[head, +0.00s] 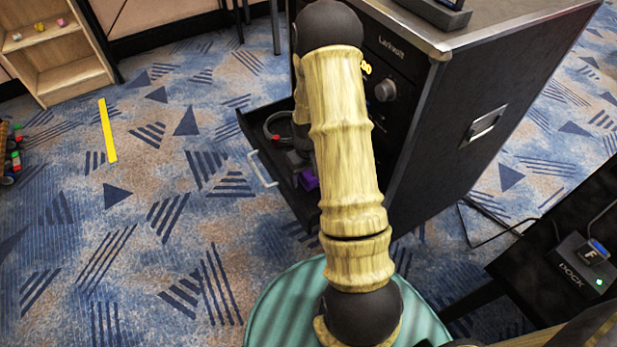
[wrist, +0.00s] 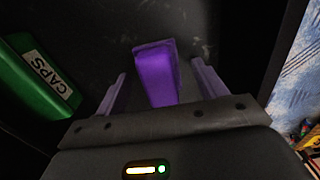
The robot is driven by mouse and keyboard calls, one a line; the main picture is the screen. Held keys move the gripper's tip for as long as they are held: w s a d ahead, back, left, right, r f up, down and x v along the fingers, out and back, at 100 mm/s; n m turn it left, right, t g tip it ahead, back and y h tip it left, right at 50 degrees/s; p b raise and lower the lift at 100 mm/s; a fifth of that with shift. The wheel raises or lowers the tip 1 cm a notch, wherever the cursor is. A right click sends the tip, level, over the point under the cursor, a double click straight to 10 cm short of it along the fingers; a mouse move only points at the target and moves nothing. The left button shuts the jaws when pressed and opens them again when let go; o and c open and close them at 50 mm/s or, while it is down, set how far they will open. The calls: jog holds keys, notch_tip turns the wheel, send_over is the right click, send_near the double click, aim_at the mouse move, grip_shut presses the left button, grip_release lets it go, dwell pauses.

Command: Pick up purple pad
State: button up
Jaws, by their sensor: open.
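The purple pad (wrist: 157,76) lies on the dark floor of an open drawer and shows in the wrist view between my gripper's two fingers. My gripper (wrist: 160,85) is open, with one finger on each side of the pad and a gap on both sides. In the head view a small part of the purple pad (head: 309,180) shows in the drawer (head: 262,165), beside my arm. My arm hides most of the drawer and the gripper there.
A green box labelled CAPS (wrist: 38,77) is left of my gripper. A black cabinet (head: 440,130) stands right of the drawer. A dock box (head: 580,264) is at lower right. A yellow strip (head: 107,130) lies on open carpet at left.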

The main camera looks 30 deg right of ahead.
aim_at(308, 173)
dwell(0.3)
jog(key=c, duration=1.1)
jog(key=shift+o, duration=0.2)
jog(key=shift+r, duration=0.15)
notch_tip(308, 173, up, 10)
jog(key=shift+f+p, duration=0.1)
jog(key=shift+p, duration=1.15)
